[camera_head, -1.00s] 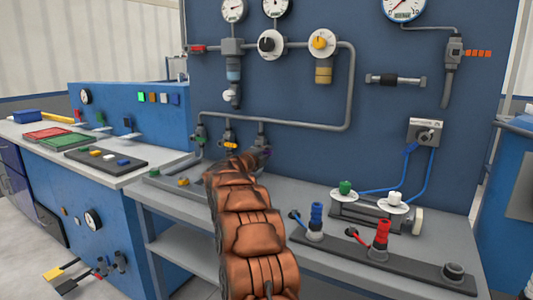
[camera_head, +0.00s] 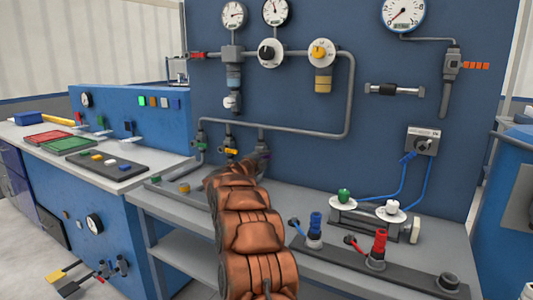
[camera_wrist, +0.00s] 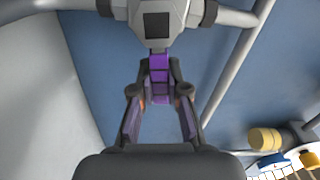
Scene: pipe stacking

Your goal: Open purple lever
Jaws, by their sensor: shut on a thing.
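The purple lever (camera_wrist: 159,78) hangs from a grey valve body (camera_wrist: 158,22) at the top of the wrist view. My gripper (camera_wrist: 160,70) is shut on the lever, with one finger on each side of it. In the head view a small purple part of the lever (camera_head: 266,156) shows just right of my gripper (camera_head: 245,161). My brown-orange arm hides most of the area below it, and the fingers are too small to make out there.
A valve with a yellow handle (camera_head: 231,152) and one with a green handle (camera_head: 202,146) stand left of my gripper. A grey pipe (camera_head: 290,130) runs above on the blue panel (camera_head: 390,140). Blue and red fittings (camera_head: 315,225) stand on the bench at right.

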